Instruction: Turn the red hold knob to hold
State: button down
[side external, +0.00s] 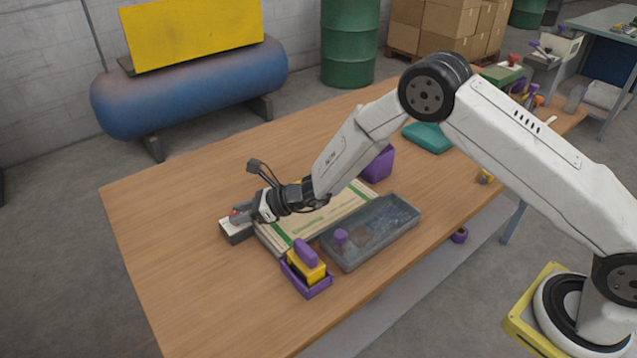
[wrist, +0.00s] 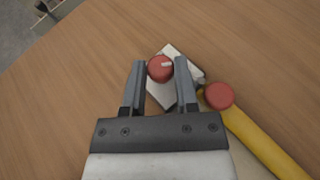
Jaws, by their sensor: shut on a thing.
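The red hold knob (wrist: 160,69) sits on a small box with a pale top (wrist: 179,91) and dark sides. A white mark on the knob points to the right in the wrist view. My gripper (wrist: 160,66) has one finger on each side of the knob and is shut on it. In the side view my gripper (side external: 246,213) reaches down over the box (side external: 236,232), and only a little red shows by the fingers. Any lettering on the box is too small or hidden to read.
A grey tray (side external: 345,262), a purple holder with a yellow block (side external: 306,268) and a purple block (side external: 378,165) stand nearby. The table left of the box is clear.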

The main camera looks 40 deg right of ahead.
jog(key=shift+a+r+m+t+h, duration=0.15)
jog(key=shift+a+m+t+h, duration=0.05)
jog(key=shift+m+t+h, duration=0.9)
jog(key=shift+c, duration=1.8)
grip_release()
jog(key=shift+s, duration=0.1)
jog(key=shift+s+d, duration=0.1)
jog(key=shift+d, duration=0.05)
jog(key=shift+v, duration=3.75)
